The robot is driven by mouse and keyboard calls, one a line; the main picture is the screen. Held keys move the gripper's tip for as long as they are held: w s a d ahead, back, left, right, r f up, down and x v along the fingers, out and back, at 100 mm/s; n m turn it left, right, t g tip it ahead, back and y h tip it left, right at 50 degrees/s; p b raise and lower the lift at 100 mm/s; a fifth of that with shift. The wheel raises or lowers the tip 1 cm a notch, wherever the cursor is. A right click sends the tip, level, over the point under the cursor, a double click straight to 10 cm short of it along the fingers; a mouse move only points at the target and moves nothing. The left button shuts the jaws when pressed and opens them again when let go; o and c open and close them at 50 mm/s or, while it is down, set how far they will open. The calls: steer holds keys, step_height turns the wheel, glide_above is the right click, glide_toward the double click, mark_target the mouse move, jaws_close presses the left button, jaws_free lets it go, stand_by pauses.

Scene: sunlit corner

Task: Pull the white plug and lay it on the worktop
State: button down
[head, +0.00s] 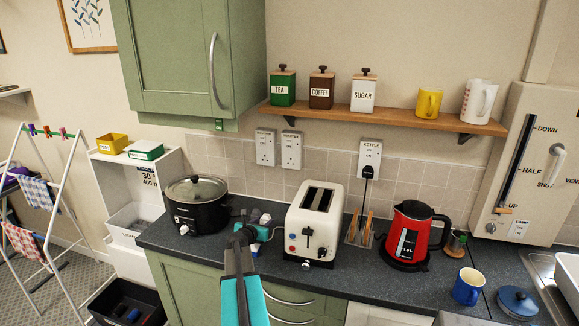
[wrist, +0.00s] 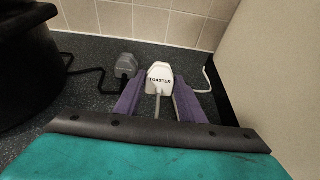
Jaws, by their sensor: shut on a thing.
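The white plug (wrist: 160,74), marked TOASTER, is between the two purple fingers of my gripper (wrist: 158,88) in the wrist view. My gripper is shut on it, and its cable trails back between the fingers. The plug is low, at or just above the dark worktop (wrist: 92,50); I cannot tell whether it touches. In the head view my gripper (head: 258,222) is between the black slow cooker and the toaster, and the plug is mostly hidden there. The toaster wall socket (head: 291,150) is empty.
A grey plug (wrist: 127,65) with a black cable lies left of my fingers. The black slow cooker (head: 196,207) is close on the left and the cream toaster (head: 314,222) close on the right. The tiled wall (wrist: 150,20) is just behind. A red kettle (head: 410,235) stands farther right.

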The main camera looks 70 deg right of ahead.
steer(key=shift+f+b, duration=0.7)
steer(key=shift+f, duration=0.25)
steer(key=c, duration=1.1)
jaws_free()
steer(key=shift+a, duration=0.15)
steer(key=shift+b+v, duration=2.05)
steer(key=shift+v, duration=4.75)
steer(key=shift+s, duration=0.1)
